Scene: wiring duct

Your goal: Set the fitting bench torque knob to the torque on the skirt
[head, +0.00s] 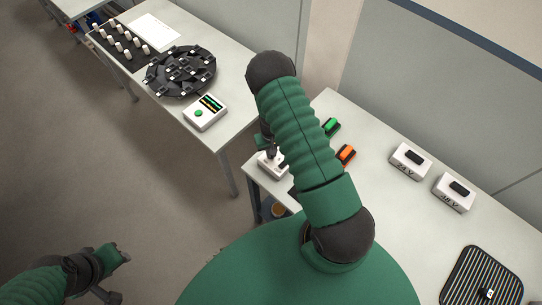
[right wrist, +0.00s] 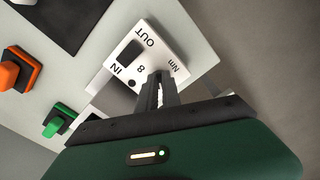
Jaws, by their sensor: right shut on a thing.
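The white torque box (right wrist: 176,40) on the bench carries the marks OUT, IN, 8 and Nm, a black block (right wrist: 133,51) and a small black dot (right wrist: 131,83). My right gripper (right wrist: 158,80) is shut at the box's near edge, around the knob, which its fingers hide. In the head view the box (head: 281,168) is at the bench's left corner, partly behind my right gripper (head: 271,152). I cannot read a torque on the skirt. My left gripper (head: 118,272) is at lower left, away from the bench; its jaw opening is unclear.
Green (head: 331,127) and orange (head: 346,153) switches stand on the bench close to my right arm. Boxes marked 24 V (head: 405,166) and 48 V (head: 449,198) and a striped black panel (head: 475,280) are farther right. Another table holds a black round fixture (head: 181,72) and a white box with a green button (head: 205,113).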

